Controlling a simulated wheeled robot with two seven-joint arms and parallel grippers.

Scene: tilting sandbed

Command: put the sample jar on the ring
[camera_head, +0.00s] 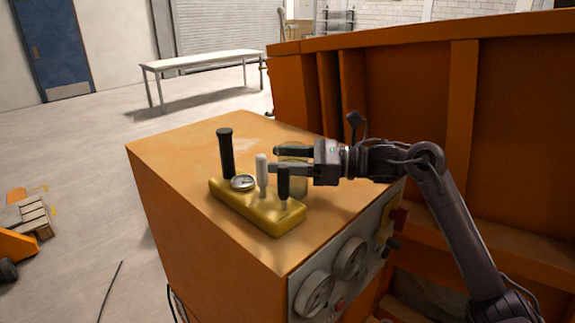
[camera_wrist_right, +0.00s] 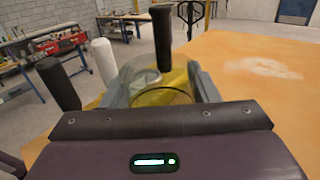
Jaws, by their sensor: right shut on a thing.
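My right gripper (camera_head: 281,160) is shut on the clear sample jar (camera_head: 297,182), above the orange cabinet top beside the yellow lever block. In the right wrist view the see-through jar (camera_wrist_right: 141,80) sits between the two grey fingers, and the yellow block shows through it. A thin dark circle shows through or on the jar; I cannot tell whether it is the jar's edge or the ring. The ring is not clearly seen elsewhere. My left gripper is not in view.
The yellow block (camera_head: 247,208) carries a tall black lever (camera_head: 226,153), a white lever (camera_head: 262,175), a short black lever (camera_head: 284,183) and a gauge (camera_head: 243,183). An orange wall (camera_head: 410,95) stands behind. The cabinet top (camera_head: 185,147) is clear at the far left.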

